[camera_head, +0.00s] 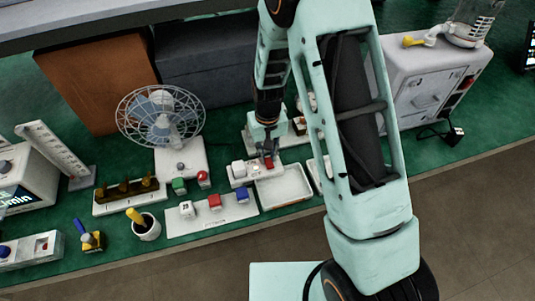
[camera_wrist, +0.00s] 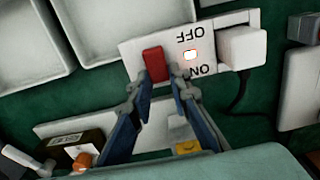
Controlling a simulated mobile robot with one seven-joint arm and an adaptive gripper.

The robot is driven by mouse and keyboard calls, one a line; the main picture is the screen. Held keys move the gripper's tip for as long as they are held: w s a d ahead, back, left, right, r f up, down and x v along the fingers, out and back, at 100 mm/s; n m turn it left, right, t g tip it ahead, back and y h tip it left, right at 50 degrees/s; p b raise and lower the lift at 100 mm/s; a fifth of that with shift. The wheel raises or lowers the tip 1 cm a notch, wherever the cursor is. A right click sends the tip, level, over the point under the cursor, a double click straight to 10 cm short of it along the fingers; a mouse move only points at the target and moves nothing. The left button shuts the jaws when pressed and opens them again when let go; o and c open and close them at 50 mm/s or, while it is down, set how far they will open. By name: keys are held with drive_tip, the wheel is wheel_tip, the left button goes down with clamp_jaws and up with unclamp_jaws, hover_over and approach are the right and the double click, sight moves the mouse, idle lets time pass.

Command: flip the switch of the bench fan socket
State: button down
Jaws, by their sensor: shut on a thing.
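The bench fan socket is a white strip in the wrist view (camera_wrist: 212,28), with a red switch (camera_wrist: 154,63), a small bright lamp with an orange rim (camera_wrist: 190,56), and OFF and ON lettering upside down. A white plug (camera_wrist: 242,48) sits at its right end, with a dark cord. My gripper (camera_wrist: 161,76) has its two fingertips on either side of the red switch, shut on it. In the head view the socket (camera_head: 239,182) lies right of the fan (camera_head: 160,118), with my gripper (camera_head: 268,157) over its right part. The fingertips partly hide the switch.
A white tray (camera_head: 284,198) lies just in front of the socket. A white board (camera_head: 185,228) with white, red and blue blocks is in front left. A cup (camera_head: 147,229) stands further left. A white cabinet (camera_head: 425,80) stands at the right.

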drive_tip(key=shift+f, duration=0.1)
drive_tip(key=shift+t+b, duration=0.3)
drive_tip(key=shift+b, duration=0.4)
drive_tip(key=b, duration=0.1)
drive_tip(key=t+b, duration=0.1)
drive_tip(key=b, duration=0.1)
drive_tip(key=shift+s+d+y, duration=0.1)
drive_tip(key=shift+s+y, duration=0.15)
drive_tip(key=shift+y, duration=0.05)
drive_tip(key=shift+s+t+b, duration=0.1)
drive_tip(key=shift+t+b, duration=0.5)
drive_tip(key=shift+b, duration=0.15)
drive_tip(key=shift+r, duration=0.25)
drive_tip(key=c, duration=1.8)
unclamp_jaws()
drive_tip(key=shift+r, duration=0.15)
drive_tip(key=v, duration=1.1)
drive_tip(key=shift+s+d+r, duration=0.2)
drive_tip(key=shift+s+r, duration=0.1)
drive_tip(key=shift+s, duration=0.1)
